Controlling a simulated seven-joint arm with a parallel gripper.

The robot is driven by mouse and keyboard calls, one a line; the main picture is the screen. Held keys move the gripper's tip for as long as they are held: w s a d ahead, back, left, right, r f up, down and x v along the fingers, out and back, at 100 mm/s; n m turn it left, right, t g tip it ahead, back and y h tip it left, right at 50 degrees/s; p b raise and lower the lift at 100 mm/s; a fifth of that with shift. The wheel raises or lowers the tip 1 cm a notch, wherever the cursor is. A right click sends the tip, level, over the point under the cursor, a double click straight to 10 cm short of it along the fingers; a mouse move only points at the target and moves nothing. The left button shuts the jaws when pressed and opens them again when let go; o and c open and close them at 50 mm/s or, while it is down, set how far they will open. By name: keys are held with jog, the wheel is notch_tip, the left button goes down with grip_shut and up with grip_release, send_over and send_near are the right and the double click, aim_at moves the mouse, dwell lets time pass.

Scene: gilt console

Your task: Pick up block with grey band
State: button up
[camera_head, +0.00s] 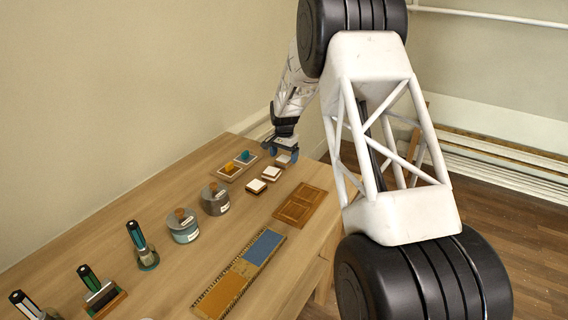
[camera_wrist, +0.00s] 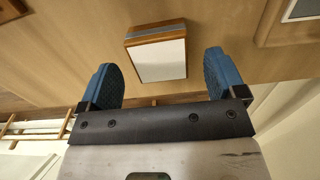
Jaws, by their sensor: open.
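The block with the grey band (camera_wrist: 158,50) shows in the wrist view between my fingers. It has a white face, a grey band along its upper side and a wooden edge above that. In the head view, a pale block (camera_head: 284,160) at the far end of the table sits right under my gripper (camera_head: 281,153), which partly covers it. My gripper also shows in the wrist view (camera_wrist: 160,64), with its two blue fingers apart, one on each side of the block. I see gaps between the fingers and the block.
Two similar white-topped blocks (camera_head: 271,173) (camera_head: 256,186) stand close by. Two lidded jars (camera_head: 215,200) (camera_head: 183,227), a brown wooden panel (camera_head: 301,205) and several upright-handled tools (camera_head: 146,256) occupy the nearer table.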

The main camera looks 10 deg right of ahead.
jog(key=shift+f, duration=1.3)
jog(key=c, duration=1)
jog(key=shift+r, duration=0.2)
jog(key=shift+r, duration=0.55)
jog(key=shift+s+r, duration=0.2)
jog(key=shift+r, duration=0.35)
jog(key=shift+s+r, duration=0.2)
jog(key=shift+r, duration=0.3)
jog(key=s, duration=0.5)
jog(key=s+r, duration=0.1)
jog(key=s, duration=0.4)
jog(key=s+a, duration=0.1)
jog(key=s, duration=0.4)
jog(key=shift+s+r, duration=0.1)
jog(key=shift+r, duration=0.1)
jog(key=shift+d, duration=0.1)
